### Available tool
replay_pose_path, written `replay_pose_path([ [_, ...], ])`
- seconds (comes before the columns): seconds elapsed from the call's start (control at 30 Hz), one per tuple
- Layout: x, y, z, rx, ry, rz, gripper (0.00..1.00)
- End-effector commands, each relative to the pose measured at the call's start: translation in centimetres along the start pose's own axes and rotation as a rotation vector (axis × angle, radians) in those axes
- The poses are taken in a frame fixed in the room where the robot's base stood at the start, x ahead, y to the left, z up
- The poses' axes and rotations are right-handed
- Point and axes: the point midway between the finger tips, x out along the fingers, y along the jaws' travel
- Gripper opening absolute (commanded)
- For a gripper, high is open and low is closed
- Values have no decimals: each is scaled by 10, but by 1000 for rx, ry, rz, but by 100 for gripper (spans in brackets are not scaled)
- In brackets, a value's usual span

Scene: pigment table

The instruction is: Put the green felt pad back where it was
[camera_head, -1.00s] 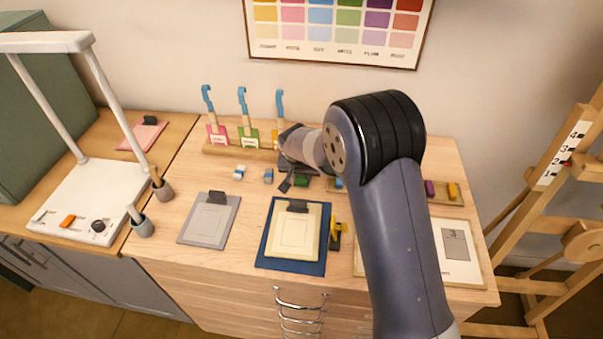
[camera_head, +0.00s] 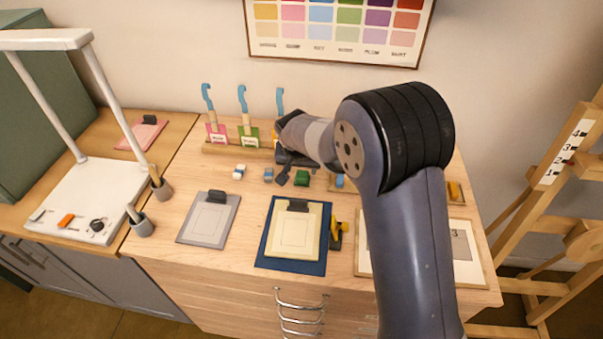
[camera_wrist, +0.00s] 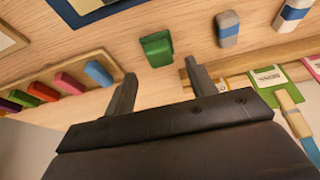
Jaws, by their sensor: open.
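A green block (camera_head: 302,177), which looks like the green felt pad, lies on the wooden table just in front of my gripper. In the wrist view the same green pad (camera_wrist: 156,48) lies beyond the fingertips, in line with the gap between them and apart from both. My gripper (camera_wrist: 160,70) is open with nothing between its fingers. In the head view my gripper (camera_head: 297,171) is low over the table, partly hidden by my wrist.
A wooden strip holds coloured blocks, including another green block (camera_wrist: 43,91). Blue-handled tools (camera_head: 243,100) stand in a rack behind. A grey clipboard (camera_head: 209,218) and a cream board on a blue mat (camera_head: 263,252) lie in front.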

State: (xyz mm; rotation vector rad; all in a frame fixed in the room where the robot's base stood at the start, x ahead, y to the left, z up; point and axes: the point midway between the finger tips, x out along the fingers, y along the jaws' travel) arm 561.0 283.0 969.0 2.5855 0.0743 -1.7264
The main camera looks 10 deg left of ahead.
Motion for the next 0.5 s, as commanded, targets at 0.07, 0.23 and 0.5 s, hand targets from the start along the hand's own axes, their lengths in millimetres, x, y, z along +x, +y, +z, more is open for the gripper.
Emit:
replay_pose_path([
  [0.07,-15,0,0,0,3,-2,53],
  [0.23,-45,0,0,0,3,-2,53],
  [0.5,-70,0,0,0,0,0,53],
])
